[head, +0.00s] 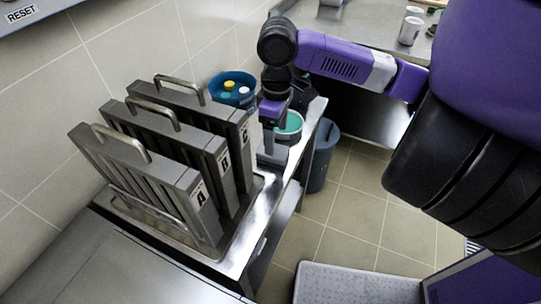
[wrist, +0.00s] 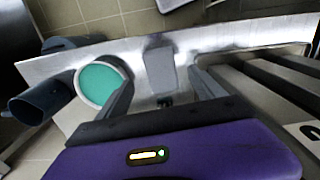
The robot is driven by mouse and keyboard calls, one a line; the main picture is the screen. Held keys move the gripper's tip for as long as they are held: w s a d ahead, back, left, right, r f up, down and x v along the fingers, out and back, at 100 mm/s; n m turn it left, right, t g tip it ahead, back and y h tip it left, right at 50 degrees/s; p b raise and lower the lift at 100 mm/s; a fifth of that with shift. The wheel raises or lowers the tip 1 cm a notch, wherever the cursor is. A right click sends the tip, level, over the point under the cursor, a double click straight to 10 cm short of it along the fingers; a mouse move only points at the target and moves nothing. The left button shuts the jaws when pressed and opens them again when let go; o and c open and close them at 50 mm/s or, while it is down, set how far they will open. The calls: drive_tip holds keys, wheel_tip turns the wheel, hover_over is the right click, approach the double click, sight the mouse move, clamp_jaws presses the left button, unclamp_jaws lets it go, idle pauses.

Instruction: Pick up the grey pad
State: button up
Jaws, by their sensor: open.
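The grey pad (wrist: 160,68) looks like a small grey block on the metal counter in the wrist view. It shows between the two fingers of my gripper (wrist: 162,80), with a visible gap on each side. My gripper is open and holds nothing. In the head view my gripper (head: 269,138) points down over the counter's right part, just above the grey pad (head: 272,156). My fingers partly hide the pad there, and its exact height below them is hard to tell.
Slatted metal filters lettered A (head: 150,175), B (head: 180,140) and C (head: 205,115) stand in a tray left of my gripper. A round container with a green inside (wrist: 103,84) is close on the other side. A blue tub (head: 233,88) with bottles stands behind.

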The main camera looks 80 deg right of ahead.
drive_tip(key=f, duration=0.7)
drive_tip(key=shift+w+f+p, duration=0.2)
drive_tip(key=shift+p, duration=0.1)
drive_tip(key=shift+c, duration=0.5)
drive_tip(key=c, duration=1.3)
drive_tip(key=shift+r, duration=0.1)
wheel_tip(320, 180, up, 20)
drive_tip(key=shift+f, duration=0.1)
